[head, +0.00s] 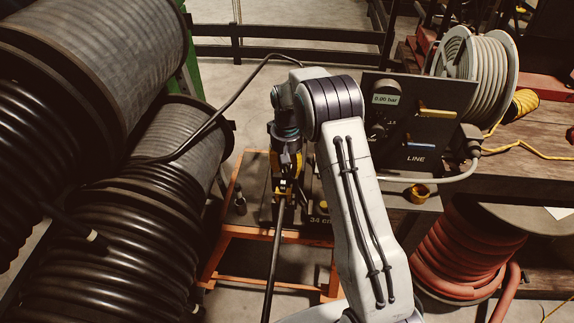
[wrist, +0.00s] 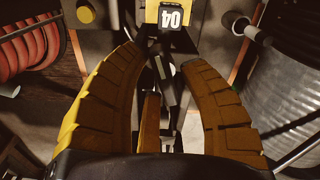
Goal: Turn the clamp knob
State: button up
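My gripper (wrist: 158,60) is open, with its two curved yellow fingers apart. It points down over the crimper, a black and yellow device (wrist: 172,14) labelled 04. Between the fingers, a dark metal part and an orange-yellow bar (wrist: 149,122) show, with no clear contact. I cannot tell whether these belong to the clamp knob. A round yellow cap (wrist: 85,12) sits outside the fingers at upper left. In the head view my gripper (head: 288,178) is low, at the crimper on the orange stand (head: 235,231); my arm hides part of it.
A black hose (head: 273,262) runs toward me from the crimper. Large black hose reels (head: 150,185) fill the left. On the right stands a dark panel (head: 420,120) reading 0.00 bar, with levers and a brass fitting (head: 418,193). A red hose coil (head: 465,255) lies below the bench.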

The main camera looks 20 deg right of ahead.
jog(key=shift+o, duration=0.7)
jog(key=shift+r, duration=0.6)
notch_tip(320, 180, up, 11)
jog(key=shift+d+f, duration=0.1)
jog(key=shift+d, duration=0.05)
